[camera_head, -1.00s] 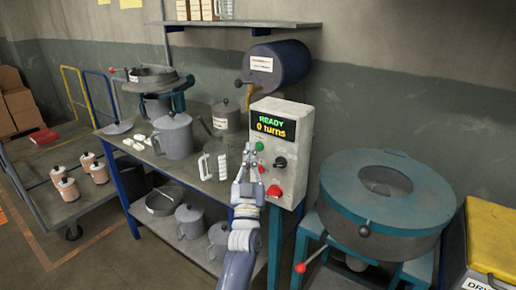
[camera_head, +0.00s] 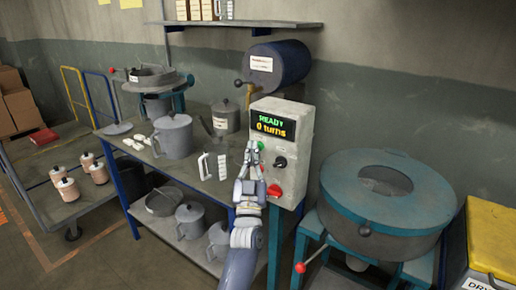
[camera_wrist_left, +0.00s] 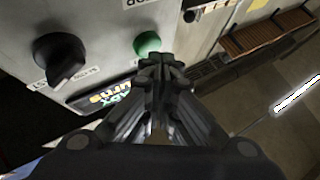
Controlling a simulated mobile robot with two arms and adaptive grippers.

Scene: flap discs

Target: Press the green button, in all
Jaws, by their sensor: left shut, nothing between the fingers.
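The green button (camera_head: 260,146) is on the front of a grey-white control box (camera_head: 290,112) at the middle of the head view. The box's display (camera_head: 271,125) reads "READY" and "0 turns". My left gripper (camera_head: 252,148) is shut and empty, its tips just left of the green button. In the left wrist view the green button (camera_wrist_left: 147,44) shows just beyond the fingertips (camera_wrist_left: 160,62); I cannot tell whether they touch it. A black knob (camera_head: 280,162) and a red button (camera_head: 274,191) are lower on the box. My right gripper is not in view.
A workbench (camera_head: 215,185) left of the box holds a grey lidded pot (camera_head: 173,136) and small white parts (camera_head: 223,166). A round teal machine (camera_head: 345,200) stands to the right. A dark blue drum (camera_head: 290,62) is above the box.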

